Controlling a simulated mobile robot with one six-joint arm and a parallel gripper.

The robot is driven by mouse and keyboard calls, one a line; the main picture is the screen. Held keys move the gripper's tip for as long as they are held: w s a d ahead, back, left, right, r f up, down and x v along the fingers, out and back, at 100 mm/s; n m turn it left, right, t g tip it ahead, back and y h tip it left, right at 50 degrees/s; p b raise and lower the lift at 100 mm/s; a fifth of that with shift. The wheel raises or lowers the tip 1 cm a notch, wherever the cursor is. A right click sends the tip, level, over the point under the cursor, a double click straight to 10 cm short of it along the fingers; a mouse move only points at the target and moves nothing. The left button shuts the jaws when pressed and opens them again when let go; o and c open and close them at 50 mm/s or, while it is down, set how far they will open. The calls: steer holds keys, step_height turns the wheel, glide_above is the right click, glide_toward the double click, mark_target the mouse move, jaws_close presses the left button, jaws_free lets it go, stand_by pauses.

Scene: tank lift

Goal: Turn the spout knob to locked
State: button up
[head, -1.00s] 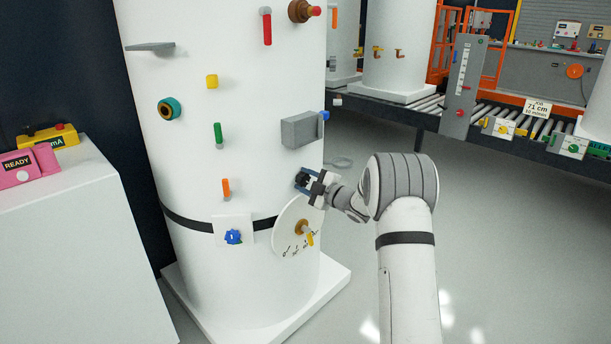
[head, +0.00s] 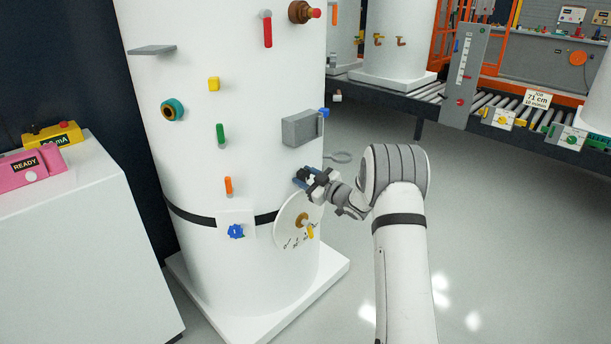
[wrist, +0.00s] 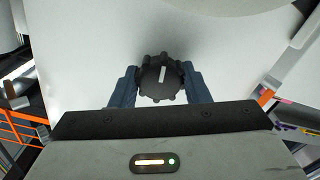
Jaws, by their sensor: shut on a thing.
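A black lobed knob (wrist: 162,78) with a white pointer line sits on a white surface in the wrist view. The line points nearly up in that picture, leaning slightly right. My gripper (wrist: 161,86) has one blue-grey finger on each side of the knob and is shut on it. In the head view my gripper (head: 304,178) is at the right side of the white tank (head: 190,140), below a grey box. There the gripper mostly hides the knob. I can read no label by the knob.
A grey box (head: 299,128) sits just above my gripper. A round dial plate with a yellow lever (head: 310,231) is just below, and a blue knob (head: 236,231) is lower left. Several other fittings stick out of the tank. Open floor lies to the right.

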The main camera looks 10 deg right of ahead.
steer(key=shift+f, duration=0.15)
steer(key=o, duration=1)
steer(key=p+v, duration=0.1)
steer(key=v, duration=0.6)
steer(key=shift+s+d, duration=0.25)
steer(key=shift+s, duration=0.05)
